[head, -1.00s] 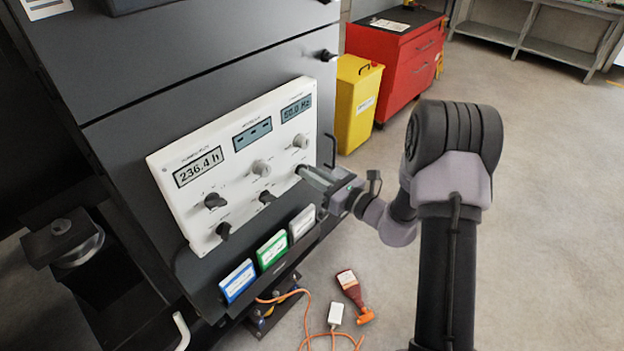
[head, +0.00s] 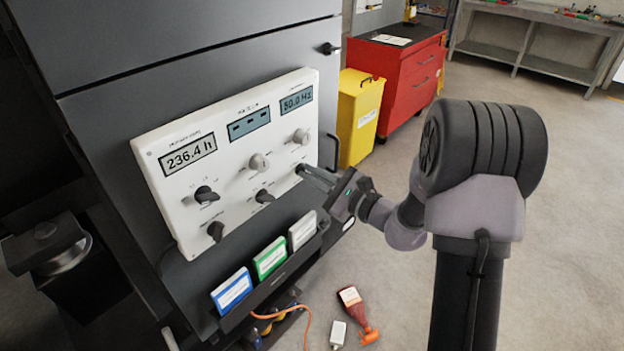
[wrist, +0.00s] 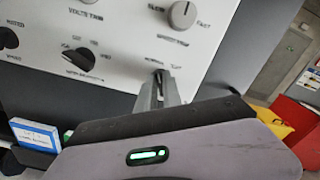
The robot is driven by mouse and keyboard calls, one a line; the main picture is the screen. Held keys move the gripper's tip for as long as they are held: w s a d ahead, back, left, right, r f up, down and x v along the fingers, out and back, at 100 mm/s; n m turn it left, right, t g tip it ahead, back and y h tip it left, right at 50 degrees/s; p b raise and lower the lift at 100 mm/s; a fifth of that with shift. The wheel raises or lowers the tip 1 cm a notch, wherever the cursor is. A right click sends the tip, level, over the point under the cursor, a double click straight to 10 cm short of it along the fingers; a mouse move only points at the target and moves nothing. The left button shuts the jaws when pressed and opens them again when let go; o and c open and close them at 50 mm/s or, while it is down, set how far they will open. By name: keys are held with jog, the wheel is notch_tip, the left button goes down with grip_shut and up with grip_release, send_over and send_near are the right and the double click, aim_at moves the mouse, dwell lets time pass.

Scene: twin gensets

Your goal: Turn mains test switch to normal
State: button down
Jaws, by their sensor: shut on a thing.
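The white control panel (head: 225,170) is on the front of the dark cabinet. My gripper (head: 303,172) is at the small switch at the panel's lower right. Its jaws are shut on that switch and hide most of it. In the wrist view my gripper (wrist: 160,88) reaches up to the panel (wrist: 120,45), with the narrow jaws around the switch (wrist: 160,73). Small lettering shows just above the switch, starting with what looks like "NORMAL". The switch's exact pointing direction cannot be told.
Other dark and light knobs share the panel, including a dark one (head: 264,196) left of my gripper. Blue (head: 231,291), green (head: 270,258) and white (head: 302,230) booklets stand in a rack below. A yellow bin (head: 358,115) and red cabinet (head: 408,75) stand behind.

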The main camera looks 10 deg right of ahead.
dwell(0.4)
jog(key=c, duration=1.5)
grip_release()
jog(key=p+v, duration=0.2)
jog(key=v, duration=1.5)
jog(key=shift+s+p, duration=0.15)
jog(key=shift+p, duration=0.15)
jog(key=shift+d, duration=0.1)
